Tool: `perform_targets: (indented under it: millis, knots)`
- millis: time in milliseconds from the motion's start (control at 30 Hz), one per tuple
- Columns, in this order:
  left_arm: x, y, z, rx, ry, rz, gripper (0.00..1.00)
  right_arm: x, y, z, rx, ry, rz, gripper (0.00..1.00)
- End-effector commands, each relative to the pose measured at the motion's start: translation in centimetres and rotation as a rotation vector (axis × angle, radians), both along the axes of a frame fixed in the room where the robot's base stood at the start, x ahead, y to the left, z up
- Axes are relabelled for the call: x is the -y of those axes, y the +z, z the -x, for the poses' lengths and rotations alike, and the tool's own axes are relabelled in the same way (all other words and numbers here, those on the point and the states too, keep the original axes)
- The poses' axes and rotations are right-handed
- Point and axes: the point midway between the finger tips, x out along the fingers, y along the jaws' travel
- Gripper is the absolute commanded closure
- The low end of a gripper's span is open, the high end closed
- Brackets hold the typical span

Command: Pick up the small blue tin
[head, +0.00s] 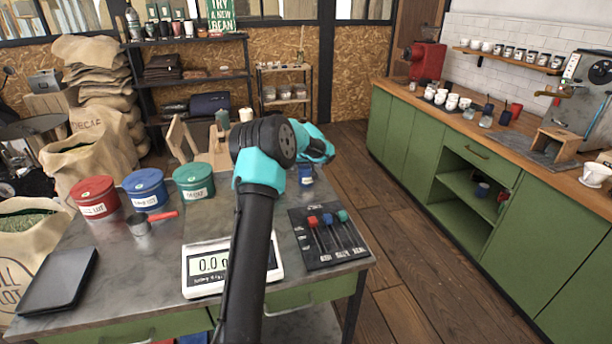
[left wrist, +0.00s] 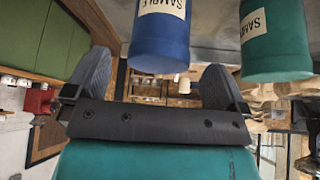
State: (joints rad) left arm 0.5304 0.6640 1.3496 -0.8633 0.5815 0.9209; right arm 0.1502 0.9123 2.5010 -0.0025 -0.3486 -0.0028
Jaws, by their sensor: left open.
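The small blue tin (head: 306,176) stands on the table's far side in the head view, partly hidden by my left gripper (head: 320,150). In the left wrist view, the blue tin (left wrist: 160,42) has a cream "SAMPLE" label and appears upside down. It shows between and beyond the two open fingers of my left gripper (left wrist: 156,65), with nothing clamped. A small teal tin (left wrist: 276,48) with a similar label stands to the right in that view, outside the fingers; I cannot make it out in the head view. My right gripper is not in view.
Large red (head: 95,198), blue (head: 146,190) and green (head: 194,182) tins stand on the table's left. A scale (head: 203,264) and a black board with coloured-ended tools (head: 328,240) are nearer. A wooden stand (head: 180,138) is at the back left.

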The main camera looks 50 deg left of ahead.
Motion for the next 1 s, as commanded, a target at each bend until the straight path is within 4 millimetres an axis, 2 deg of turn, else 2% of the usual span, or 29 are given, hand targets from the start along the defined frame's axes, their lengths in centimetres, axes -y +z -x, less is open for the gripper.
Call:
perform_targets:
  millis: [433,933,1000]
  knots:
    - [-2.0,-4.2,-1.6,-0.001,0.0,0.001,0.0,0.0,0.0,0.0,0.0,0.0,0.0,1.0]
    - [-2.1,-4.3,-1.6,0.0,0.0,0.0,0.0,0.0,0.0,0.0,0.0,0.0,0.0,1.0]
    - [-2.1,-4.3,-1.6,0.0,0.0,0.0,0.05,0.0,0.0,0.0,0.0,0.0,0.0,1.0]
